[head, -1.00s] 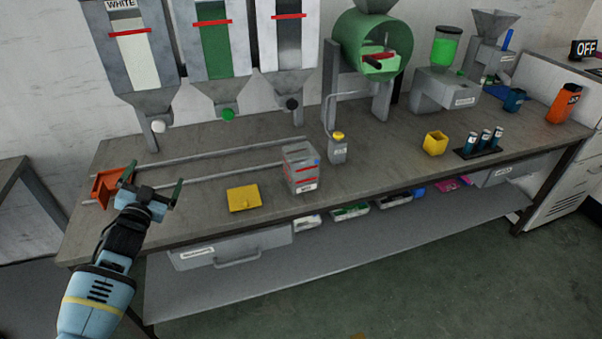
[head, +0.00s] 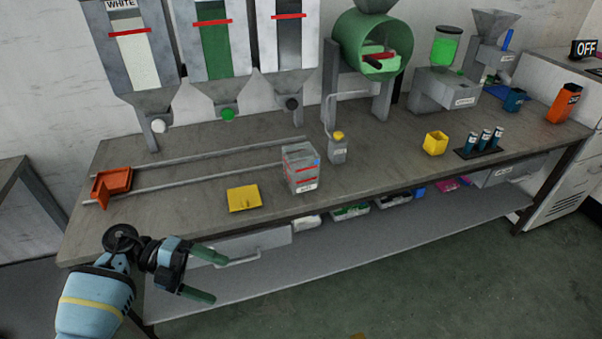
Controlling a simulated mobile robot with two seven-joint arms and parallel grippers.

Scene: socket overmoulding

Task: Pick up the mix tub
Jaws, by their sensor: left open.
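The mix tub appears to be the grey, see-through square tub (head: 300,170) with red lines, a small blue mark and a white label too small to read. It stands upright near the front edge of the bench, in the middle of the head view. My left gripper (head: 217,277) is open and empty, its two green fingers spread and pointing right. It shows over the bench's front edge and drawer, lower left of the tub and apart from it. My right gripper is not in view.
A yellow lid-like plate (head: 244,198) lies left of the tub. A small bottle with a yellow cap (head: 338,148) stands close behind it on the right. Two rails (head: 200,174) run left to an orange tray (head: 112,182). A yellow cup (head: 435,143) stands farther right.

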